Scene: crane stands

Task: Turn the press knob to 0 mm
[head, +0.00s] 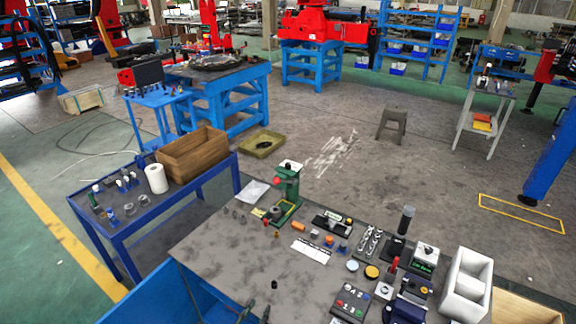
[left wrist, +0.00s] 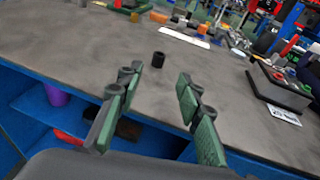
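The green press (head: 288,190) stands upright on the grey workbench, near its far edge in the head view. It has a white top and a small red round part (head: 276,181) on its left side; I cannot tell whether that is the knob, and no mm reading is legible. The press's green base (left wrist: 130,8) shows at the top of the left wrist view. My left gripper (head: 253,312) is at the near edge of the bench, well short of the press. In the left wrist view its two green-padded fingers (left wrist: 165,105) are apart with nothing between them. My right gripper is out of view.
A small black cylinder (head: 274,285) stands beyond my left fingers. A button box (head: 350,302) and a unit with a green display (head: 425,256) are at the right. Small parts surround the press. The bench's left-middle surface (head: 225,257) is mostly clear.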

